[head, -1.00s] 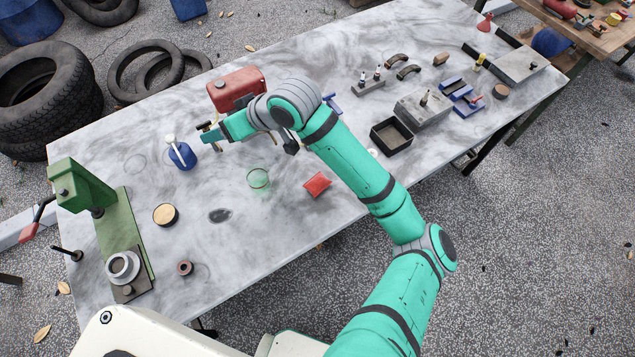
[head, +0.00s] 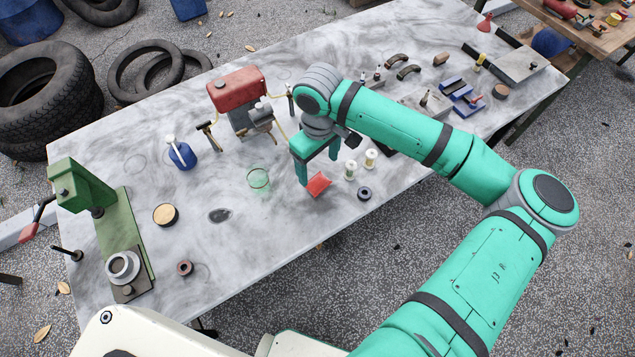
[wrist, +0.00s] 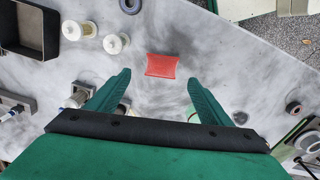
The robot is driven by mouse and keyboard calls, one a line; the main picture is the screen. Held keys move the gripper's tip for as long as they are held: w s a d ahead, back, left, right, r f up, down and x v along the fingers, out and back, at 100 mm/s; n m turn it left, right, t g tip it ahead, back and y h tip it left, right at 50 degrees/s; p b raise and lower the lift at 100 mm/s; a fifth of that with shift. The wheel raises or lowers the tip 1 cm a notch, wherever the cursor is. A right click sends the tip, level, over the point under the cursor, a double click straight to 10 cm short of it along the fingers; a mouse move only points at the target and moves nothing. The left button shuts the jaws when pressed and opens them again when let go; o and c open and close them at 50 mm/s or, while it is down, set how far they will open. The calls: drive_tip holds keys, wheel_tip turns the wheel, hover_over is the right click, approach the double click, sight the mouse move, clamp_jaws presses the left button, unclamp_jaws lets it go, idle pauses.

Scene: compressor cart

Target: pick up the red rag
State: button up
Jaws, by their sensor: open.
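The red rag (head: 319,184) lies on the marble-patterned table near its front edge, as a small folded square. In the wrist view the rag (wrist: 162,66) lies beyond the fingertips, roughly in line with the gap between them. My gripper (head: 318,176) hangs over the table with its fingers pointing down, one of them beside the rag in the head view. In the wrist view my gripper (wrist: 155,75) is open, and nothing is between its fingers. The rag appears apart from the fingers, but the exact height above it is hard to tell.
Two spools (head: 350,170) and a dark ring (head: 364,193) stand right of the rag. A green-tinted glass (head: 258,179) stands to its left, and the red compressor (head: 236,88) is behind. A black open box (wrist: 28,30) shows in the wrist view. The table left of the rag is mostly clear.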

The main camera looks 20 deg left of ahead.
sight(318, 182)
drive_tip(key=shift+s+f, duration=0.15)
drive_tip(key=shift+f, duration=3.4)
drive_tip(key=c, duration=1.1)
